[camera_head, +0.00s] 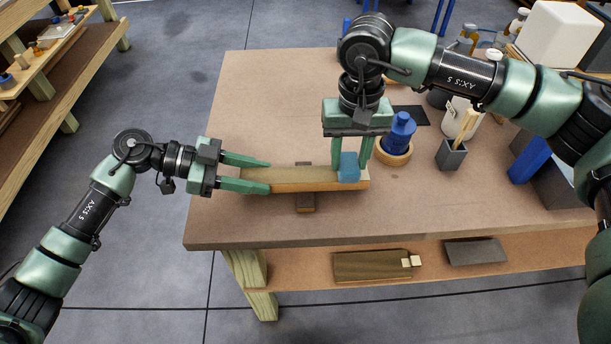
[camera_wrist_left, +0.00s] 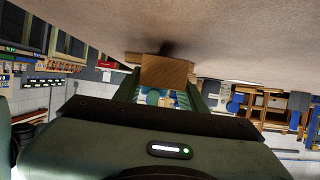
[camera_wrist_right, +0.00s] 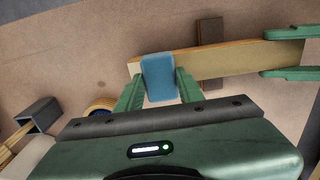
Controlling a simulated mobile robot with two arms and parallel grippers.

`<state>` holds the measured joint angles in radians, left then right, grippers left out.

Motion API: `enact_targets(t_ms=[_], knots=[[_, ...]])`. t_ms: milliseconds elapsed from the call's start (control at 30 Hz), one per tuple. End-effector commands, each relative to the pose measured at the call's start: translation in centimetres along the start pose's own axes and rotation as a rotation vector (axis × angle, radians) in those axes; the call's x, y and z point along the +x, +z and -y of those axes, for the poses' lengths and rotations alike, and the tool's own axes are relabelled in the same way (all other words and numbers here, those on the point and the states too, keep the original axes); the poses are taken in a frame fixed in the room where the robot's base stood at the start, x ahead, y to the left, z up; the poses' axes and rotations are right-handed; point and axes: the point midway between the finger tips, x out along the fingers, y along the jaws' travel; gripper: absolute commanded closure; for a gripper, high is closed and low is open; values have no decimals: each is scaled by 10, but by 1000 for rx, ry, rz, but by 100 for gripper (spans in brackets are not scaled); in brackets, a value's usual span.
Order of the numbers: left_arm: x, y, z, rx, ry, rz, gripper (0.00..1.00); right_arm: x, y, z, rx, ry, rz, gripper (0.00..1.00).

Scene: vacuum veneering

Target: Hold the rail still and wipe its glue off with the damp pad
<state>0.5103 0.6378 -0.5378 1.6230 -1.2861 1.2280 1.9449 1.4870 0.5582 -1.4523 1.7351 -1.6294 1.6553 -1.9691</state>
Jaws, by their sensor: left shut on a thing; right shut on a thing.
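The rail (camera_head: 305,180) is a pale wooden bar lying across a dark support block (camera_head: 305,203) on the bench. My left gripper (camera_head: 256,175) is shut on the rail's left end; in the left wrist view the rail's end face (camera_wrist_left: 165,72) shows between the fingers. My right gripper (camera_head: 358,160) points down and is shut on the blue damp pad (camera_head: 348,168). The pad is at the rail's right end, and in the right wrist view it (camera_wrist_right: 158,77) overlaps the rail's face (camera_wrist_right: 220,63). I cannot make out glue on the rail.
A blue bottle in a wooden ring (camera_head: 398,135) stands just right of my right gripper. A grey holder with sticks (camera_head: 451,155) and a white container (camera_head: 460,115) are further right. The bench's (camera_head: 240,120) left back area is clear. A lower shelf holds a wooden board (camera_head: 370,267).

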Motion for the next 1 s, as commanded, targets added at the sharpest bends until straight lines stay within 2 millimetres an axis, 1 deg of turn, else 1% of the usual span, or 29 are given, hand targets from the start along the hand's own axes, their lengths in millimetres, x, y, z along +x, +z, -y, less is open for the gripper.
enact_targets(t_ms=[167, 400, 633, 900, 1000], knots=[[0, 0, 0, -1, 1, 0, 100, 1, 0, 9, -3, 0, 1, 100], [0, 0, 0, -1, 1, 0, 100, 3, 1, 27, -2, -1, 2, 100], [1, 0, -1, 0, 2, -1, 100, 3, 1, 33, -3, -1, 4, 100], [1, 0, -1, 0, 3, -2, 100, 2, 1, 54, -4, -1, 4, 100], [1, 0, -1, 0, 3, -2, 100, 2, 1, 58, -3, -1, 4, 100]])
